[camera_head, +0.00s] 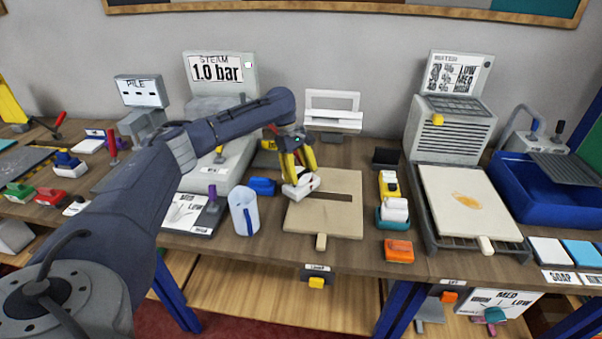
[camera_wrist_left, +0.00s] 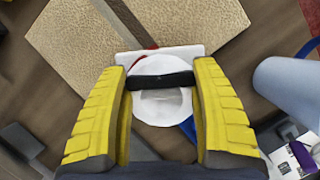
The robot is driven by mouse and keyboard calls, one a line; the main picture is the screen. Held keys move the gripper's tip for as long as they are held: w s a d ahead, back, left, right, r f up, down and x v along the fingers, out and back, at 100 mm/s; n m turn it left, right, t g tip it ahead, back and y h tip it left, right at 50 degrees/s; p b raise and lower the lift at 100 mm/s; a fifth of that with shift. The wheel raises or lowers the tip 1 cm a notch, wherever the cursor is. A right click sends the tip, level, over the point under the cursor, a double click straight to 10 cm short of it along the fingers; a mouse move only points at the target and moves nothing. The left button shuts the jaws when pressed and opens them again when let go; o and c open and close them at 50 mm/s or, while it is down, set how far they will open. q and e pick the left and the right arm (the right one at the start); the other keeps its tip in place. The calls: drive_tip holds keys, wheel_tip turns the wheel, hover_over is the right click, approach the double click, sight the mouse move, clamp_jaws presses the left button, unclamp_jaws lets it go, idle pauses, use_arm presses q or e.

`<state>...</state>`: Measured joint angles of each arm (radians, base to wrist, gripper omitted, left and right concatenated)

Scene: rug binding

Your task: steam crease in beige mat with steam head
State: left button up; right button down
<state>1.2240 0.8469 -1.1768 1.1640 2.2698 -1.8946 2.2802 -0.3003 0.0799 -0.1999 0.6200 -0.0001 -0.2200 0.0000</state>
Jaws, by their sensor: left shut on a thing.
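The beige mat (camera_head: 335,218) lies on the bench with a dark crease line (camera_head: 335,194) across it; it also shows in the left wrist view (camera_wrist_left: 95,52). My left gripper (camera_head: 301,178) has its yellow fingers shut on the black handle of the white steam head (camera_head: 301,190). In the left wrist view the steam head (camera_wrist_left: 158,110) sits between the fingers, over the mat's edge at the end of the crease. Whether it touches the mat I cannot tell. My right gripper is not in view.
A white jug (camera_head: 242,212) and a blue block (camera_head: 262,186) stand left of the mat. An orange block (camera_head: 399,251) and a teal-based holder (camera_head: 393,217) are to its right. Farther right are a cream board (camera_head: 465,205) with an orange stain and a blue basin (camera_head: 548,190). The steam unit (camera_head: 222,72) reads 1.0 bar.

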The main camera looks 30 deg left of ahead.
sight(311, 182)
use_arm(q)
drive_tip(key=shift+f, duration=0.7)
idle(0.3)
drive_tip(key=shift+d, duration=0.1)
drive_tip(key=shift+w+d+r, duration=0.1)
drive_tip(key=shift+w+d, duration=0.25)
drive_tip(key=shift+d, duration=0.4)
drive_tip(key=shift+w+d, duration=0.35)
drive_tip(key=shift+d, duration=0.4)
drive_tip(key=shift+w+d, duration=0.35)
drive_tip(key=shift+d, duration=0.55)
drive_tip(key=shift+w+d, duration=0.35)
drive_tip(key=shift+d, duration=0.5)
drive_tip(key=shift+f, duration=0.2)
drive_tip(key=shift+w+d, duration=0.15)
drive_tip(key=shift+d, duration=0.15)
drive_tip(key=shift+w+d, duration=0.65)
drive_tip(key=shift+d, duration=0.85)
drive_tip(key=shift+w+d, duration=0.65)
drive_tip(key=shift+d, duration=0.85)
drive_tip(key=shift+w+d, duration=0.65)
drive_tip(key=shift+d, duration=0.85)
drive_tip(key=shift+s+a, duration=0.1)
drive_tip(key=shift+a, duration=0.1)
